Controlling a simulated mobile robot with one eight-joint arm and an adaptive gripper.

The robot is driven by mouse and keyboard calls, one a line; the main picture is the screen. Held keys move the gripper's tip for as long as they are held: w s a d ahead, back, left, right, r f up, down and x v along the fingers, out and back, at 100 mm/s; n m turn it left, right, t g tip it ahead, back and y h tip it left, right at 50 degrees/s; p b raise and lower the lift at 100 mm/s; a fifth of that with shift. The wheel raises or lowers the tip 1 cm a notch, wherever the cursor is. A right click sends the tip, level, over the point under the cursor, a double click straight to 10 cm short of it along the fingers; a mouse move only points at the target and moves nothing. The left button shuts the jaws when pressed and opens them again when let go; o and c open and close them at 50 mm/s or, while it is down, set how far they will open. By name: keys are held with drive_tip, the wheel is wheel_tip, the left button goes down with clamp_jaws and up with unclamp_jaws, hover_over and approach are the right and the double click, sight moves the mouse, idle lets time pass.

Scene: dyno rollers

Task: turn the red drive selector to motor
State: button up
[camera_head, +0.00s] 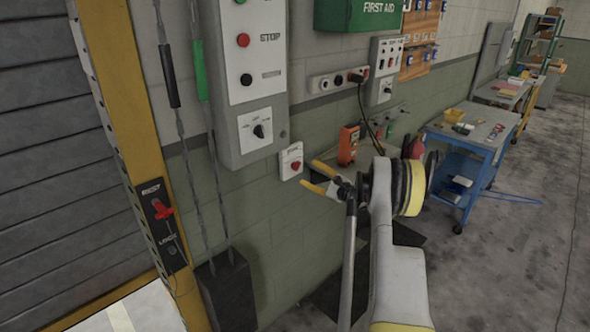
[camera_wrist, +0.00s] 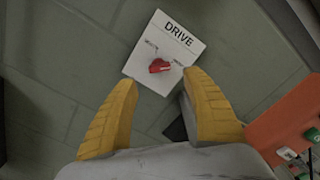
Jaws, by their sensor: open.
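The red drive selector (camera_head: 294,166) is a small knob on a white plate on the green brick wall in the head view. In the wrist view the plate (camera_wrist: 181,38) reads DRIVE, with two small labels either side above the red selector (camera_wrist: 159,66); the labels are too small to read surely. My gripper (camera_head: 311,175) is open and empty, its yellow fingers pointing at the wall just right of the plate. In the wrist view the fingertips (camera_wrist: 161,82) lie below the selector, spread on either side of it and apart from it.
A grey control box (camera_head: 258,80) with buttons and a black knob hangs left of the plate. An orange device (camera_head: 348,145) hangs to the right; it also shows in the wrist view (camera_wrist: 290,122). A red lever (camera_head: 162,209) sits on the yellow post. A blue cart (camera_head: 470,158) stands further right.

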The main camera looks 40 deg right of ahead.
sight(298, 168)
drive_tip(key=w, duration=0.4)
drive_tip(key=w+b, duration=0.1)
drive_tip(key=w, duration=0.2)
drive_tip(key=shift+a, duration=0.3)
drive_tip(key=shift+c, duration=0.2)
drive_tip(key=c, duration=1.2)
drive_tip(key=shift+o, duration=0.2)
